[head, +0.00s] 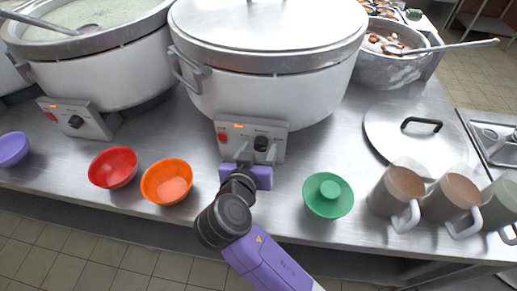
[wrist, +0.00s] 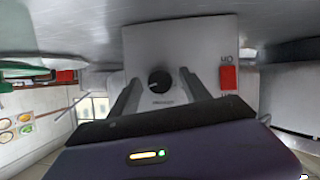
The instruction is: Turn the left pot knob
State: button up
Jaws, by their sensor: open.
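My gripper (head: 257,151) is open in front of the control box (head: 237,133) of the large middle pot (head: 265,85). In the wrist view its two fingers (wrist: 159,78) stand apart on either side of a round black knob (wrist: 159,83). I cannot tell whether they touch it. The knob also shows in the head view (head: 261,144). A red switch (wrist: 228,78) is beside it in the wrist view. A second large pot (head: 105,72), without a lid, stands to the left. Its control box (head: 92,126) has a black knob (head: 75,121), away from my gripper.
A red bowl (head: 113,167) and an orange bowl (head: 167,182) lie left of my gripper. A green bowl (head: 328,195) and several mugs (head: 397,190) are to the right. A lid (head: 400,140) lies behind the mugs. The steel counter's front edge runs under my arm.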

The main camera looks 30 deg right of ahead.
jog(key=shift+c, duration=0.4)
grip_shut()
jog(key=shift+n, duration=0.3)
jog(key=shift+n+g+h+p, duration=0.4)
jog(key=shift+n+h+p, duration=0.2)
jog(key=n+h+p, duration=0.1)
jog(key=n, duration=0.1)
jog(key=shift+w+n, duration=0.1)
jog(key=shift+n, duration=0.2)
jog(key=n+h, duration=0.2)
jog(key=shift+f+n+g+p, duration=0.2)
jog(key=shift+n+g+p, duration=0.1)
jog(key=shift+n, duration=0.1)
jog(key=shift+a+f+n+h, duration=0.1)
jog(key=shift+n+h, duration=0.7)
jog(key=shift+n, duration=0.7)
